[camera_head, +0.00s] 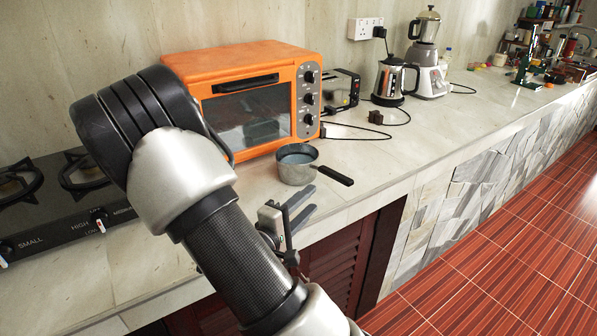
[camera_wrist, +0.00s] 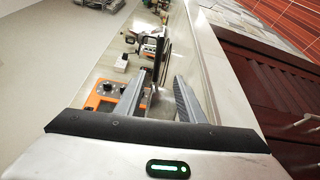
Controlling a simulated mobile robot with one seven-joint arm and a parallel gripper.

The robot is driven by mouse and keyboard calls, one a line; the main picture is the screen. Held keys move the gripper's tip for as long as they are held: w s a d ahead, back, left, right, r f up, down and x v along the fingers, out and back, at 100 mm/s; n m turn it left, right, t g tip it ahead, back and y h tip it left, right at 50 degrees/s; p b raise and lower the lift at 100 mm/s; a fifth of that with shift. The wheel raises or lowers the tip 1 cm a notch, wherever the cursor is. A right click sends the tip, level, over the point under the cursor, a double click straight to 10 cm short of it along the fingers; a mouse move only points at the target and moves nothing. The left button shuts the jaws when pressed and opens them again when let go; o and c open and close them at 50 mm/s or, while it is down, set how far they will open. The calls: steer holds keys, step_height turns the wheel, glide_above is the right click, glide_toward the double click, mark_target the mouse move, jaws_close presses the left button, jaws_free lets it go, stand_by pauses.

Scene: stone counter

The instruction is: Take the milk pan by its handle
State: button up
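The milk pan (camera_head: 297,168) is a small grey metal pan standing on the stone counter in front of the orange oven. Its dark handle (camera_head: 335,176) points right, toward the counter's front edge. My gripper (camera_head: 306,205) is open, with two grey fingers apart, near the front edge just below and left of the handle in the head view. It looks empty and apart from the handle. In the wrist view my gripper (camera_wrist: 160,75) shows its fingers spread, with part of the grey pan (camera_wrist: 160,104) seen between them and a dark upright strip, probably the handle, beyond.
The orange oven (camera_head: 250,95) stands behind the pan, and the gas hob (camera_head: 75,195) is at left. A toaster (camera_head: 341,90), a kettle (camera_head: 393,80) and a blender (camera_head: 428,60) stand farther right. The counter (camera_head: 440,130) right of the handle is clear.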

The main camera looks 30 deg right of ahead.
mark_target(333, 177)
steer(key=b+x, duration=0.1)
steer(key=x, duration=0.8)
steer(key=shift+r+b+x, duration=0.15)
steer(key=shift+b+x, duration=0.2)
steer(key=shift+x, duration=0.95)
steer(key=shift+r+b+x, duration=0.2)
steer(key=shift+b+x, duration=0.1)
steer(key=shift+x, duration=1.05)
steer(key=shift+s, duration=0.15)
jaws_close()
steer(key=shift+r, duration=0.15)
